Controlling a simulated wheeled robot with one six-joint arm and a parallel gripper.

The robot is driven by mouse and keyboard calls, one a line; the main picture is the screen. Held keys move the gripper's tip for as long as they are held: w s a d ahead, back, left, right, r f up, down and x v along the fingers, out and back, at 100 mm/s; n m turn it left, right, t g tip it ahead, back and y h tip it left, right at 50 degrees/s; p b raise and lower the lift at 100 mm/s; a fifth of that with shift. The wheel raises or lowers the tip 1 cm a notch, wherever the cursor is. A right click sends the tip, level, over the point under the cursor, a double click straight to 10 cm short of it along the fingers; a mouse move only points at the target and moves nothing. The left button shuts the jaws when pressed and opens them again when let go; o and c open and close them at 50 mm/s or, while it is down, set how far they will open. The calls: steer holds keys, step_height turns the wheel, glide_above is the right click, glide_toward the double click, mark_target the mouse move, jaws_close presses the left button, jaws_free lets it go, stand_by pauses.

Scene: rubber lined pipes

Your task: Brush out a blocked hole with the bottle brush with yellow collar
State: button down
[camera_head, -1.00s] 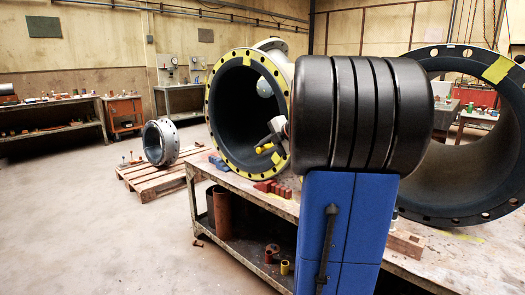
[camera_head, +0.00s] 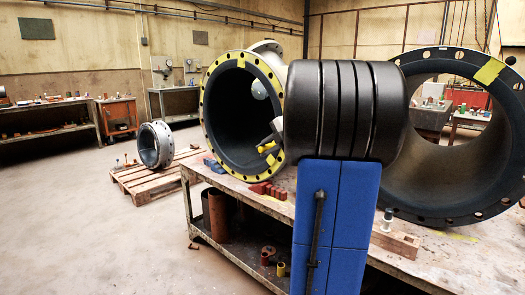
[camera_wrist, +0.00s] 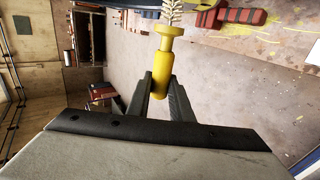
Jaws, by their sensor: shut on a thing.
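In the wrist view my gripper (camera_wrist: 160,88) is shut on the yellow handle of a bottle brush (camera_wrist: 164,52). Its pale bristles (camera_wrist: 171,10) run out past the top edge, so the tip is cut off. In the head view the yellow part of the brush (camera_head: 268,147) shows in front of the dark opening of a flanged pipe (camera_head: 205,128). The flange has a yellow face with several bolt holes around it. My black arm link hides most of the gripper there. I cannot tell which hole is blocked, or whether the bristles touch the flange.
The pipe stands on a workbench (camera_head: 240,192) with red blocks (camera_head: 268,190) near its edge. A larger black-flanged pipe (camera_head: 440,185) stands at right, by a wooden block (camera_head: 396,241). A pallet (camera_head: 150,182) bearing a grey ring (camera_head: 155,146) is on the floor at left. Open floor lies in front.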

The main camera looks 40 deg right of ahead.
mark_target(271, 146)
steer(key=shift+w+d, duration=0.2)
steer(key=shift+d, duration=2.55)
steer(key=shift+d, duration=0.25)
steer(key=shift+a, duration=0.15)
steer(key=shift+s+a, duration=0.1)
steer(key=shift+a, duration=1.1)
steer(key=shift+d, duration=0.15)
steer(key=shift+d, duration=1.15)
steer(key=shift+a, duration=1.3)
steer(key=shift+d, duration=0.1)
